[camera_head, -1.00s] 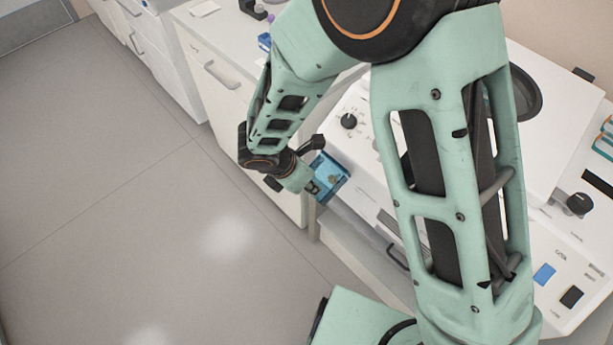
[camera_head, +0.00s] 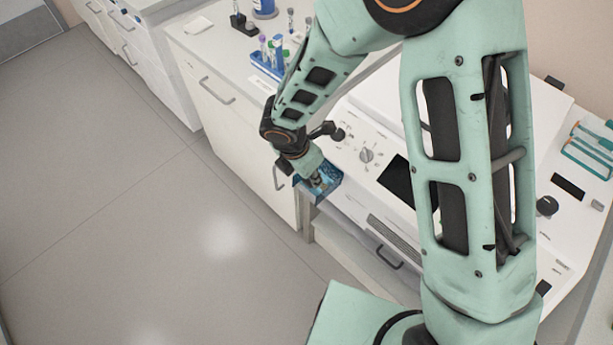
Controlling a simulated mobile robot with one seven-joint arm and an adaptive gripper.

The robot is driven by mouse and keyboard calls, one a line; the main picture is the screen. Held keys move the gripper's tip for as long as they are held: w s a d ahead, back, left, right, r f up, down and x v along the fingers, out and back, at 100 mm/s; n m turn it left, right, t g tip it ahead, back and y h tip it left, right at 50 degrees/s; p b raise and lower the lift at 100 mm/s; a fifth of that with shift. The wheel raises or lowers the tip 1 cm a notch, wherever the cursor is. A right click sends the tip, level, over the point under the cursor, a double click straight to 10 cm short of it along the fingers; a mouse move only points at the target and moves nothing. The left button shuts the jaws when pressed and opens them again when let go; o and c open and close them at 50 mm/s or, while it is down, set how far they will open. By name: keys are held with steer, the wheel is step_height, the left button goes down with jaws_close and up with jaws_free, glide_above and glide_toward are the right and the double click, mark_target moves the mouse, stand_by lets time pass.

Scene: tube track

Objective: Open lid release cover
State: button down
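My gripper (camera_head: 319,181) is small in view, at the end of my arm, pointing down and right. It is at a small blue, box-like part (camera_head: 328,190) by the left front corner of a white machine (camera_head: 345,212). The fingers overlap the blue part, and I cannot tell whether they touch or grip it. I cannot tell whether the blue part is the lid release cover; no other cover can be picked out. The machine's front panel has a dial (camera_head: 366,155) and a dark screen (camera_head: 398,181). My arm hides much of the machine.
A white counter (camera_head: 185,45) with a blue tube rack (camera_head: 267,68) stands behind, at upper left. A second machine panel with a black knob (camera_head: 547,205) and a teal rack (camera_head: 590,150) are at right. The grey floor (camera_head: 130,220) at left is clear.

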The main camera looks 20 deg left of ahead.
steer(key=shift+w+d+r, duration=0.15)
steer(key=shift+w+d, duration=0.1)
steer(key=shift+w, duration=0.25)
steer(key=c, duration=1.6)
jaws_free()
steer(key=shift+w, duration=0.1)
steer(key=shift+s+a, duration=0.1)
steer(key=shift+s, duration=0.1)
steer(key=v, duration=1.1)
steer(key=shift+s+r, duration=0.15)
steer(key=shift+r, duration=0.25)
